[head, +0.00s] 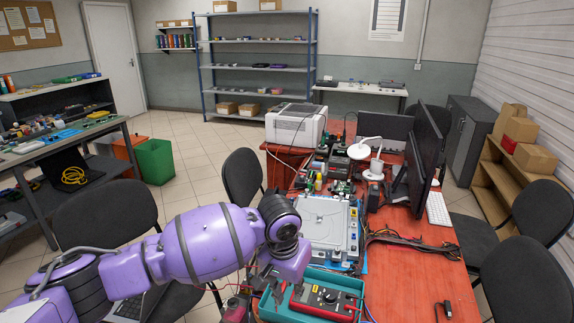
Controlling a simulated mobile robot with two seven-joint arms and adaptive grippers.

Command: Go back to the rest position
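My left arm, purple with black bands, reaches in from the left. Its gripper (275,291) points down over the left part of a teal tray (268,313) at the near end of the red table. The fingers are small and dark against the tray, so I cannot tell if they are open or shut, or whether they touch anything. A red and black multimeter (322,300) lies in the tray, right of the gripper. My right gripper is not in view. I cannot make out any coolant hoses.
The red table (425,275) carries a grey-white case (325,222), a cable bundle (410,241), a white lamp (366,150), monitors (425,150) and a printer (295,124). Dark chairs (105,212) stand around it. The table's near right part is mostly clear.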

